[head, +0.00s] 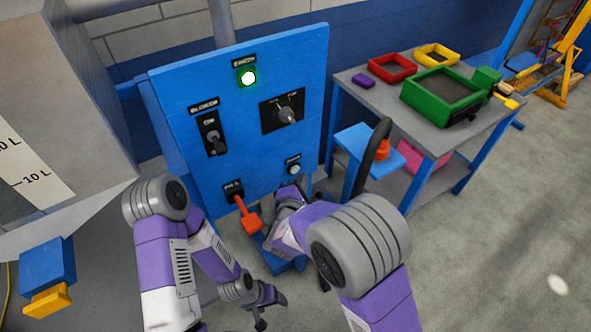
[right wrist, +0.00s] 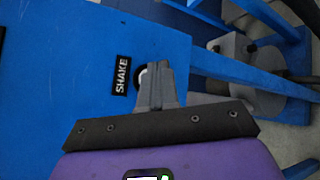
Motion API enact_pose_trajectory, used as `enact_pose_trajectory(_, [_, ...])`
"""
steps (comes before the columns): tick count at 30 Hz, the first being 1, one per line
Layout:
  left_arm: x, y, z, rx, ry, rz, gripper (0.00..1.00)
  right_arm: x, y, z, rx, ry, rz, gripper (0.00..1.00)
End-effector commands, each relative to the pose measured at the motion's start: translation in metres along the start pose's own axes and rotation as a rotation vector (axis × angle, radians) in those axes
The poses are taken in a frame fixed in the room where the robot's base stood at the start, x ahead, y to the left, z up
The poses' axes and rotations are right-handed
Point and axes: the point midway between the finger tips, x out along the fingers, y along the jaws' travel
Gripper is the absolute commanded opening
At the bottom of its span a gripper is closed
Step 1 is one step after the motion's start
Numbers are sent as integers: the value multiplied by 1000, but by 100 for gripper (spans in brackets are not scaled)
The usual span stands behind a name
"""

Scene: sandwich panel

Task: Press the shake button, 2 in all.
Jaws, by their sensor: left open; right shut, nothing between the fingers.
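The shake button is a small white button in a dark ring on the blue panel (head: 235,130). In the head view the round button (head: 294,169) is at the panel's lower right. In the right wrist view the SHAKE label (right wrist: 122,75) is beside the button (right wrist: 143,82), which is mostly hidden behind my fingertips. My right gripper (right wrist: 158,68) is shut and empty, its tips over the button; I cannot tell whether they touch it. My left gripper (head: 265,305) is open and empty, low in front of the panel.
The panel also has a lit green lamp (head: 247,77), a blower switch (head: 212,134), a rotary knob (head: 287,113) and an orange-handled lever (head: 247,217). A grey table (head: 370,98) with colored trays stands at right. A yellow-and-blue handle (head: 48,280) is at lower left.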

Motion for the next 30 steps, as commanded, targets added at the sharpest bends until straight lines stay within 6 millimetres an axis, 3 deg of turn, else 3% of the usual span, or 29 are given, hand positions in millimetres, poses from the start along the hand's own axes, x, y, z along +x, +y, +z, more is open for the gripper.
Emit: enact_pose_trajectory(30, [7,-3,0,0,0,0,72,6,5,-5,0,0,0,0])
